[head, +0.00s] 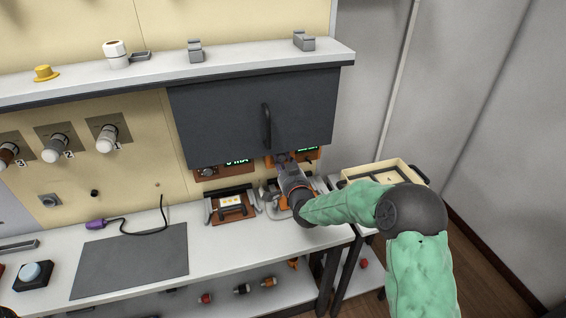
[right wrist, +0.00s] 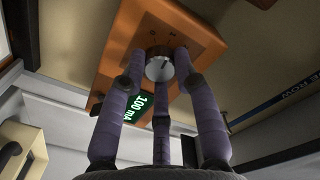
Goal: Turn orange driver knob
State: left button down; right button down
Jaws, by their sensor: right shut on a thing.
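The orange driver (right wrist: 185,35) is an orange box with a round silver knob (right wrist: 158,69) and a green display (right wrist: 139,108) reading 100 mA in the right wrist view. In the head view the driver (head: 307,153) shows only in part below the dark cabinet. My right gripper (head: 283,161) reaches up to it and hides the knob there. In the right wrist view its purple fingers (right wrist: 160,62) are closed around the knob, one on each side and one below. My left gripper is not in view.
A dark cabinet (head: 225,110) with a vertical handle hangs just above the driver. A brown driver box (head: 223,170) with a green display is to its left. Small devices (head: 232,205) stand on the bench below. A dark mat (head: 135,260) lies left; a cream tray (head: 410,172) stands right.

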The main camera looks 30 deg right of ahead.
jog(key=shift+w+d+r, duration=0.1)
jog(key=shift+d+r, duration=0.15)
jog(key=shift+r, duration=0.35)
jog(key=c, duration=1.1)
grip_release()
jog(key=shift+o, duration=0.8)
jog(key=shift+a+f, duration=0.1)
jog(key=shift+f, duration=0.25)
jog(key=v, duration=1.2)
